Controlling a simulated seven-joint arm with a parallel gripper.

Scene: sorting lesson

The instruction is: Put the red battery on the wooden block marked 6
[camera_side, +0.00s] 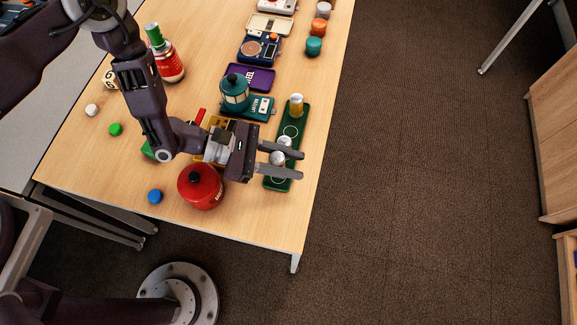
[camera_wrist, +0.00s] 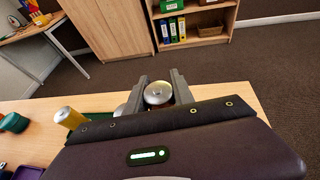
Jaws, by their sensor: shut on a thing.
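My gripper (camera_side: 279,164) is low over the near end of a green tray (camera_side: 273,184). It is shut on a silver-topped cylinder (camera_side: 277,158), which also shows between the fingers in the wrist view (camera_wrist: 158,93). The fingers hide most of its side, so I cannot tell its colour or whether it is the red battery. A second silver-topped cylinder (camera_side: 285,140) stands just beyond the upper finger. A yellow cylinder (camera_side: 296,106) stands at the tray's far end. The wooden block marked 6 (camera_side: 110,80) lies at the table's left edge.
The table's right edge is near the tray.

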